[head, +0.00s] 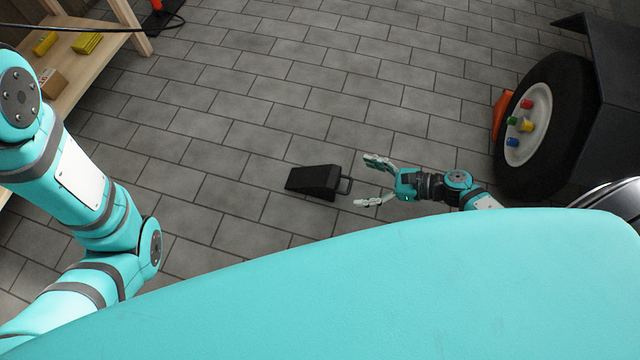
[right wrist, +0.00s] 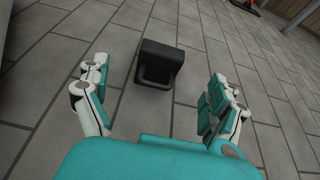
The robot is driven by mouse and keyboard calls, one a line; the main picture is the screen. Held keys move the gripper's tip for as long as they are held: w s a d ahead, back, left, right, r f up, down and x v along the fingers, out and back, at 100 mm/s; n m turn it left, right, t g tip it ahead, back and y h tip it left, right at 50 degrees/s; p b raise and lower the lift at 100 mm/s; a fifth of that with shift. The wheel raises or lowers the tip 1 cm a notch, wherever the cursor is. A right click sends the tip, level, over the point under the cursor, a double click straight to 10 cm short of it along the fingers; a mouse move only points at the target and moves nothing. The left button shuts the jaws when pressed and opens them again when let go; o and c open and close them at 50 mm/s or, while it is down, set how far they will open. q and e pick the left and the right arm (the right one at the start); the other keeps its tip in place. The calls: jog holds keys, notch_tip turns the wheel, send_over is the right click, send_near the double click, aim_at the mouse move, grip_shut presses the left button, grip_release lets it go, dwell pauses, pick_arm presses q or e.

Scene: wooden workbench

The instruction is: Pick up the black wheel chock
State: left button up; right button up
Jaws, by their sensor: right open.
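The black wheel chock (head: 313,181) lies on the grey tiled floor in the middle of the head view, with a loop handle on its right side. My right gripper (head: 371,181) is open, just to the right of the handle, with its fingers pointing toward the chock. In the right wrist view the chock (right wrist: 160,60) is ahead of the open fingers (right wrist: 158,92), its handle facing the gripper. The fingers appear apart from the chock. My left arm shows at the left of the head view, but its gripper is out of frame.
A wheel (head: 548,125) with coloured lug nuts stands at the right, with an orange object (head: 501,114) beside it. A wooden bench (head: 100,62) at the upper left holds yellow items and a small box (head: 51,83). The floor around the chock is clear.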

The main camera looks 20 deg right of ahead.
aim_at(338, 179)
jog(key=b+x, duration=0.3)
jog(key=x, duration=0.5)
jog(key=b+x, duration=0.2)
jog(key=x, duration=0.2)
jog(key=shift+w+r+b, duration=0.15)
jog(key=shift+w+b, duration=0.15)
jog(key=shift+b, duration=0.05)
jog(key=shift+w+a, duration=0.2)
jog(key=shift+a, duration=0.15)
jog(key=c, duration=1.4)
